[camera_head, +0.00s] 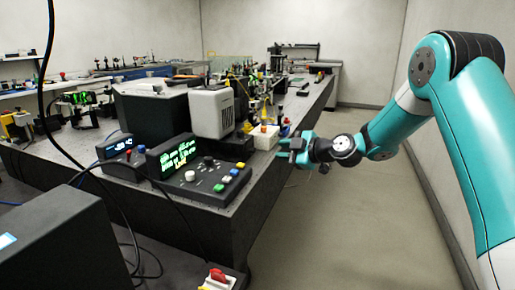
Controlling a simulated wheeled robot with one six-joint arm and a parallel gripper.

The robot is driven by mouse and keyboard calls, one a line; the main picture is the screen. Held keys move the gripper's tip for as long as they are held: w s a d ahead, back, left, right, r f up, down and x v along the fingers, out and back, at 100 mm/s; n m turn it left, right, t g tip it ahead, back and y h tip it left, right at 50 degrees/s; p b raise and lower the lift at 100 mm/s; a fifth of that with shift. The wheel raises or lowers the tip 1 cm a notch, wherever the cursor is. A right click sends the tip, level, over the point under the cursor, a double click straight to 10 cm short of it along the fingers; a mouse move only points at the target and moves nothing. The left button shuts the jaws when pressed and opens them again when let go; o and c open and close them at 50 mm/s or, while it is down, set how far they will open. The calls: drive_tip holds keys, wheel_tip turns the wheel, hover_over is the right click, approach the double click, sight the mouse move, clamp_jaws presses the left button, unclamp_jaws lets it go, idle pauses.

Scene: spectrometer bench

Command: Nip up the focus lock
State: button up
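My gripper (284,150) is at the end of the teal arm that comes in from the right. It is at the right edge of the dark optical bench (238,212), with its fingers pointing left. It is just right of a small white box (265,138) and some small coloured parts. The fingers are too small in the picture to tell how far apart they are, and I see nothing held between them. I cannot pick out the focus lock for sure among the small parts near the gripper.
A control console (205,170) with a green display and coloured buttons is at the bench's near end. A white-grey instrument (212,112) and a black box (152,112) stand behind it. A dark case (60,245) is at the near left. The floor (350,230) to the right is clear.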

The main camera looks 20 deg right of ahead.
sight(252, 150)
drive_tip(key=p+x, duration=0.1)
drive_tip(key=x, duration=0.9)
drive_tip(key=shift+a+p, duration=0.15)
drive_tip(key=shift+p, duration=0.15)
drive_tip(key=shift+c, duration=0.4)
clamp_jaws()
